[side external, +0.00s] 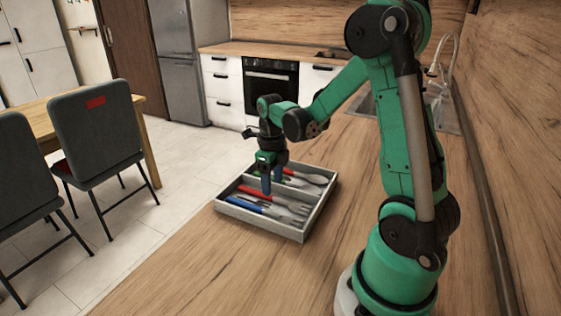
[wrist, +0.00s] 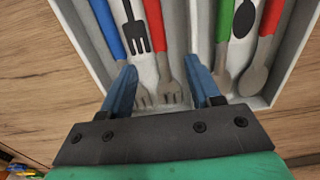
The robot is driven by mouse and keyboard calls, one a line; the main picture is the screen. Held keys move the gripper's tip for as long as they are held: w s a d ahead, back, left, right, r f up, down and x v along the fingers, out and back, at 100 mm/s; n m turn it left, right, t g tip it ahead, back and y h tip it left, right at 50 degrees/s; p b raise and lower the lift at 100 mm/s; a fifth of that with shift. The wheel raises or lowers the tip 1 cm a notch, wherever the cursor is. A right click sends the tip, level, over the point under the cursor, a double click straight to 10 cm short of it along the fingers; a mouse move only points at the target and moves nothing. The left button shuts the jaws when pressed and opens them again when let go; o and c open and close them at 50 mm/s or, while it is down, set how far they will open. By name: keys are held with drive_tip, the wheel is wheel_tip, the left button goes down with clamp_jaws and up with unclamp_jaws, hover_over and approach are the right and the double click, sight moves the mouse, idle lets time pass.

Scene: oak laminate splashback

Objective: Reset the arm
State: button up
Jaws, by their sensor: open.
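My green arm reaches over the wooden worktop. My gripper (side external: 271,184) points down just above the grey cutlery tray (side external: 258,229). In the wrist view my gripper (wrist: 166,92) has its two blue fingers spread apart, with nothing held between them. Below them in the tray lie forks, one with a red handle (wrist: 154,30), and spoons, one also with a red handle (wrist: 270,18). A blue-handled utensil (wrist: 107,27) lies at the left of the tray. I cannot tell whether the fingertips touch anything.
The worktop (side external: 185,262) is bare in front of the tray. The tray sits near the worktop's left edge, with the floor beyond. A sink with a tap (side external: 446,65) lies behind my arm, by the wooden splashback (side external: 520,110). Chairs (side external: 95,135) stand at the left.

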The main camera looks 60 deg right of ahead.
drive_tip(key=shift+r, duration=1)
drive_tip(key=shift+w+a+r+n, duration=0.1)
drive_tip(key=shift+a+r+n, duration=0.25)
drive_tip(key=shift+n, duration=0.45)
drive_tip(key=a+r+n+t, duration=0.2)
drive_tip(key=a+n, duration=0.3)
drive_tip(key=n, duration=0.6)
drive_tip(key=s+a+r+n+t, duration=0.1)
drive_tip(key=a+n, duration=0.4)
drive_tip(key=n, duration=0.6)
drive_tip(key=a+r+n+t, duration=0.3)
drive_tip(key=a+n+t, duration=0.1)
drive_tip(key=n, duration=0.8)
drive_tip(key=shift+s+a+r, duration=0.35)
drive_tip(key=shift+a, duration=0.1)
